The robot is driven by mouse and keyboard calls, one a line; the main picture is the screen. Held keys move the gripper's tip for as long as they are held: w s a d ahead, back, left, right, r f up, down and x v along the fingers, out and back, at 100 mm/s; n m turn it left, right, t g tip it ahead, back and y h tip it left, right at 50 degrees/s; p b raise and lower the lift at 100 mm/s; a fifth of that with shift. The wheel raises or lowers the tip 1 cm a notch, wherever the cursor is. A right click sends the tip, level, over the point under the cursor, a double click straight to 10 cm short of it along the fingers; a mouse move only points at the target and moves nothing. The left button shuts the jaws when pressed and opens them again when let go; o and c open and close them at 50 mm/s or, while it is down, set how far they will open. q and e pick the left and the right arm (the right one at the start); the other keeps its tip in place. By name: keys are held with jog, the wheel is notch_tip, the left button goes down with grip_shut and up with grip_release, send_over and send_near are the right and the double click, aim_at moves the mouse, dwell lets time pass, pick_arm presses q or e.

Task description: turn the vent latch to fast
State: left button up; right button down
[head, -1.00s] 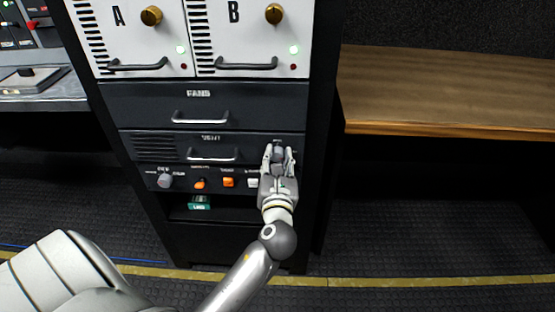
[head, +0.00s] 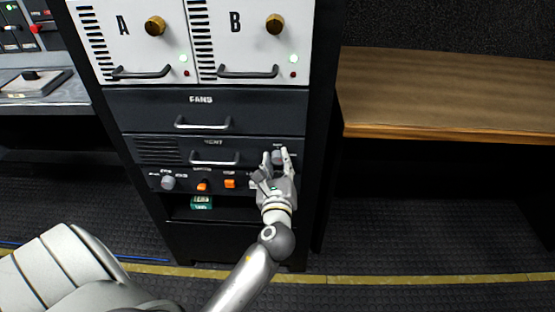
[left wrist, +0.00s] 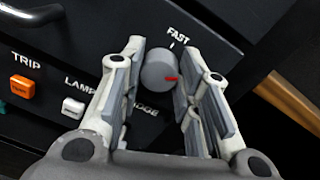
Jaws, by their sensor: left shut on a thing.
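The vent latch is a round grey knob (left wrist: 158,72) at the right end of the panel marked VENT; it also shows in the head view (head: 278,156). The word FAST stands just above it. A red mark on its face points to the right in the left wrist view, away from FAST. My left gripper (head: 275,160) has its fingers on either side of the knob and is shut on it; both fingers (left wrist: 161,78) show in the left wrist view. A label at the knob's lower left is partly hidden by a finger. My right gripper is not in view.
Left of the knob are orange TRIP (left wrist: 22,86) and white LAMP (left wrist: 73,107) buttons. The vent handle (head: 214,159) is close by, with the FANS drawer (head: 150,105) above. A wooden desk (head: 450,95) juts out at right. Another grey knob (head: 168,183) sits at left.

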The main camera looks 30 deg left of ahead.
pick_arm(q)
jog(key=n, duration=0.2)
jog(key=shift+n, duration=0.4)
jog(key=n, duration=0.2)
jog(key=shift+n, duration=0.4)
jog(key=n, duration=0.3)
jog(key=shift+a+n+h, duration=0.1)
jog(key=shift+n+h, duration=0.3)
jog(key=shift+n, duration=1)
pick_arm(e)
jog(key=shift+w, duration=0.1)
pick_arm(q)
jog(key=o, duration=1)
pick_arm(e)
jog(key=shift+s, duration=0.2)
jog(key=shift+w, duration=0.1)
